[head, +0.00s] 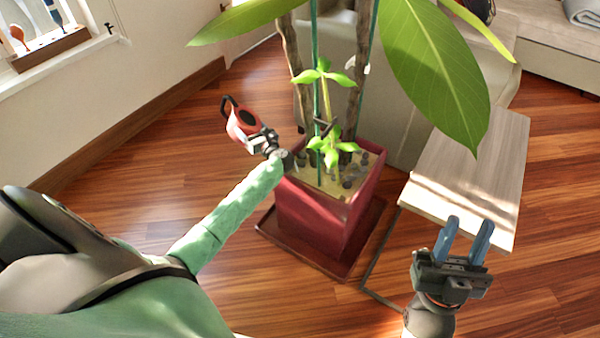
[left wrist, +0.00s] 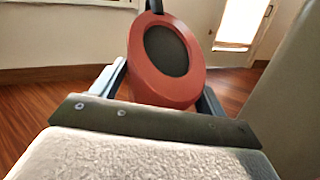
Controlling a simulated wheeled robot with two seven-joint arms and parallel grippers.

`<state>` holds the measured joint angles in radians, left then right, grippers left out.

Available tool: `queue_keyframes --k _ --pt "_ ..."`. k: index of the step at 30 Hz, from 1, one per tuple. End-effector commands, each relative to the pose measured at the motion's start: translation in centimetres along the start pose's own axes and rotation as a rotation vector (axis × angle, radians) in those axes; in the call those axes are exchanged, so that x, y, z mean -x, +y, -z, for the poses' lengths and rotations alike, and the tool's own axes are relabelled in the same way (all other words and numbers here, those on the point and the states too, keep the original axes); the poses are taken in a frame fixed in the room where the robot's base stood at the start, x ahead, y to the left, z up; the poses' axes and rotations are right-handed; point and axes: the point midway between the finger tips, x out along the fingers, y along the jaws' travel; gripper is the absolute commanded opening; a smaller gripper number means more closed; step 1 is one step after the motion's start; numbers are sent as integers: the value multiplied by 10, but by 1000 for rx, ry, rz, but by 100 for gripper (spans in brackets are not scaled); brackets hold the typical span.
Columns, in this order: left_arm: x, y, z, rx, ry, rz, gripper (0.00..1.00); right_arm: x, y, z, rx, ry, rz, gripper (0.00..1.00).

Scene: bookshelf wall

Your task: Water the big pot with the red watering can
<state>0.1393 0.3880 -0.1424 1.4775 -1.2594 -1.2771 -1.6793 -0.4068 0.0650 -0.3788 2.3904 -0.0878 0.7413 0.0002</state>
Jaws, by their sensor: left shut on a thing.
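The red watering can (head: 238,127) is in my left gripper (head: 260,139), just left of the big pot in the head view. The can has a dark handle and a dark oval top; its spout cannot be made out. In the left wrist view the can (left wrist: 140,75) sits between the fingers, its dark oval turned toward the camera. The big pot (head: 318,222) is square and dark red, with soil, dark pebbles and a tall plant. My left wrist is near the pot's left rim. My right gripper (head: 469,225) is open and empty, to the pot's right.
The pot stands on a dark red saucer (head: 342,268). A low wooden table (head: 478,150) is to its right, under large leaves (head: 432,72). A grey armchair or sofa (head: 405,120) is behind the pot. Wooden floor at left is clear.

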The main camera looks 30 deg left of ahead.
Motion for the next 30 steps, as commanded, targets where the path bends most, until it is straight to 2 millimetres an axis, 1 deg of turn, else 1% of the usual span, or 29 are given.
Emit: queue_keyframes --k 14,22,30 --pt "0 0 -2 1 -2 -1 38 -1 0 0 0 0 0 36" --pt "0 0 -7 -6 -26 -4 38 -7 0 3 0 0 0 36" --pt "0 0 -7 -6 -30 -4 38 -6 0 3 0 0 0 36"
